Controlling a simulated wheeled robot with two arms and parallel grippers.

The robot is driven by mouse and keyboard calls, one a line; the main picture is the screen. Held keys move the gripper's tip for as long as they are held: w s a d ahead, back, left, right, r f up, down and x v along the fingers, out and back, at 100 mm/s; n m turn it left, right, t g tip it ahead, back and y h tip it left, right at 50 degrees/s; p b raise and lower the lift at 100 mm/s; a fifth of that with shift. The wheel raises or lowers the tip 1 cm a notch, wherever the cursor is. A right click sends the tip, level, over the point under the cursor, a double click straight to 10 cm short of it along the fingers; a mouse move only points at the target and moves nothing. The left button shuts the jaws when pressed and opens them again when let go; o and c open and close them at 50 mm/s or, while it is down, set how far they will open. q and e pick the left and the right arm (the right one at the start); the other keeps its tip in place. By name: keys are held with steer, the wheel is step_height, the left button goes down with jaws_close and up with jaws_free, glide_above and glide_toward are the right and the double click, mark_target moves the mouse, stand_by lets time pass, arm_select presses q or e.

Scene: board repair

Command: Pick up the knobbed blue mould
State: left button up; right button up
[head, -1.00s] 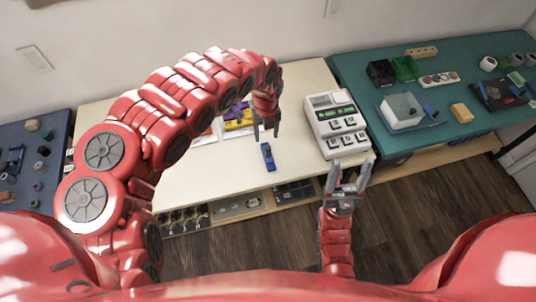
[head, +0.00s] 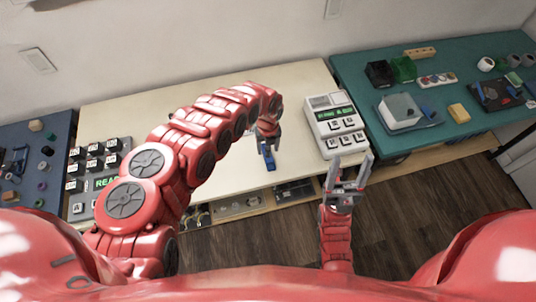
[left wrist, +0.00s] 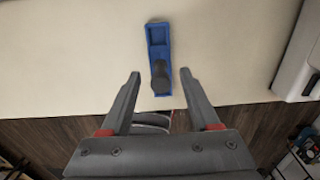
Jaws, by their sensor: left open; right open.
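The knobbed blue mould (head: 270,160) lies on the cream table near its front edge in the head view. In the left wrist view the mould (left wrist: 159,50) is a long blue piece with a recess at its far end and a dark round knob at its near end. My left gripper (head: 268,147) is above it, and in the left wrist view the open fingers (left wrist: 160,75) stand to either side of the knob end, apart from it. How high they are above it I cannot tell. My right gripper (head: 347,165) is open and empty, in front of the table.
A white keypad device (head: 335,122) stands right of the mould; its edge shows in the left wrist view. A grey keypad device (head: 97,172) stands at the table's left. The teal table (head: 450,80) at right holds boxes and small parts. The cream table (head: 225,182) is clear around the mould.

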arm_select(q)
jaws_close()
stand_by(1.4)
